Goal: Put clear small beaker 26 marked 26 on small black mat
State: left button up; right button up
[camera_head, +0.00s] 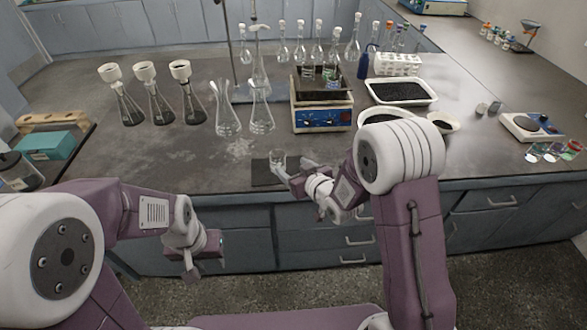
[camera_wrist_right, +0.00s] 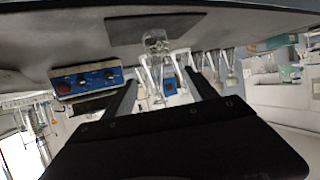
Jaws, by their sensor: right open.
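The clear small beaker (camera_head: 278,160) stands on the small black mat (camera_head: 262,178) near the counter's front edge; its number cannot be read. In the right wrist view, which is upside down, the beaker (camera_wrist_right: 156,42) shows against the dark mat (camera_wrist_right: 125,29). My right gripper (camera_head: 296,173) is open beside the beaker on its right. In the wrist view the beaker lies beyond the spread fingertips (camera_wrist_right: 160,76), with nothing held between them. My left gripper (camera_head: 190,268) hangs low in front of the counter, away from the beaker; its fingers are unclear.
Two empty conical flasks (camera_head: 228,118) stand behind the mat. A blue-fronted device (camera_head: 322,119) holding glassware is behind it to the right. Flasks with funnels (camera_head: 155,97) stand at left. A white tray of dark grains (camera_head: 400,101) is at right. The counter left of the mat is clear.

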jog(key=s+d+f+m+g+h, duration=0.3)
jog(key=s+d+g+h, duration=0.15)
jog(key=s+d, duration=0.35)
jog(key=s+d+f+m+g, duration=0.1)
jog(key=s+d+g, duration=0.2)
jog(key=s, duration=0.6)
jog(key=s+d+m+g, duration=0.15)
jog(key=s+g, duration=0.25)
jog(key=s, duration=0.4)
jog(key=shift+h, duration=0.45)
jog(key=r+p, duration=0.3)
jog(key=d+r+p, duration=0.1)
jog(key=r+p, duration=0.1)
jog(key=shift+s, duration=0.1)
